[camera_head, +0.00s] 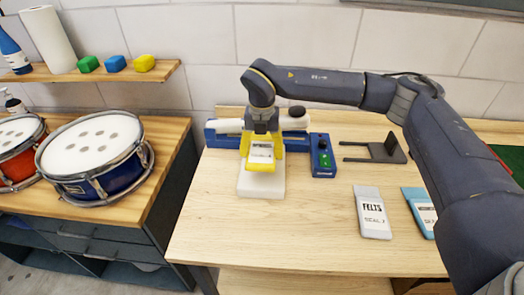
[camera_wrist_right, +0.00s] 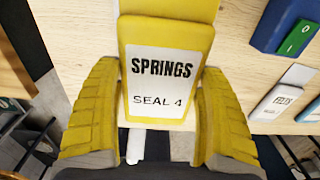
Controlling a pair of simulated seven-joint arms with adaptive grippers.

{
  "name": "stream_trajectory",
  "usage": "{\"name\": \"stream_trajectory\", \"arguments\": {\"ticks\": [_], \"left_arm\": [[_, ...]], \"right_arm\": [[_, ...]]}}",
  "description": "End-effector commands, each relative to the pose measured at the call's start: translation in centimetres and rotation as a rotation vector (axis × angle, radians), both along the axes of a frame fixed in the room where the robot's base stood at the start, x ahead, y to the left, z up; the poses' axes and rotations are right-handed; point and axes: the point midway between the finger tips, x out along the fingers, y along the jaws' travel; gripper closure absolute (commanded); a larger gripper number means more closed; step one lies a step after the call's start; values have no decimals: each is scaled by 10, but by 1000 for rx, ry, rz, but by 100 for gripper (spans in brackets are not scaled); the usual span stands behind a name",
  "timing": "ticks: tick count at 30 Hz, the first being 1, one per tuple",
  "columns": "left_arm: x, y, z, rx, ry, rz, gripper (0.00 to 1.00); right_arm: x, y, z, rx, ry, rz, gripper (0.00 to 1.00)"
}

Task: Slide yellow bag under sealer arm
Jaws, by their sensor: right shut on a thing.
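The yellow bag (camera_head: 261,154) has a white label reading SPRINGS, SEAL 4. My right gripper (camera_head: 262,141) is shut on it, with one yellow finger at each side. The bag also fills the middle of the right wrist view (camera_wrist_right: 165,80), between the fingers (camera_wrist_right: 160,112). The sealer (camera_head: 220,138) is a blue machine with a white arm (camera_head: 230,126) and a dark knob at the right. The bag is at the front of the sealer, above a white block (camera_head: 262,187). My gripper hides the bag's far end, so I cannot tell whether it is under the arm. My left gripper is not in view.
A blue control box (camera_head: 322,158) with a green switch stands close right of the bag. A grey FELTS bag (camera_head: 372,212) and a blue bag (camera_head: 420,208) lie further right. A dark forked stand (camera_head: 380,151) is behind them. The bench's front left is clear.

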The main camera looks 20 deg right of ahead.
Motion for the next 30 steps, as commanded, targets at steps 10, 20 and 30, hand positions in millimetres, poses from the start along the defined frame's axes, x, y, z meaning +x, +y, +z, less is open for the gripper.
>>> {"name": "stream_trajectory", "arguments": {"ticks": [10, 20, 30], "left_arm": [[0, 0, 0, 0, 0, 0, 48], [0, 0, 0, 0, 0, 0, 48], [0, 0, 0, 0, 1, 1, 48]], "right_arm": [[2, -3, -14, 0, 1, -2, 55], [4, -3, -31, 0, 1, -1, 55], [6, -4, -47, 1, 2, -2, 55]]}}
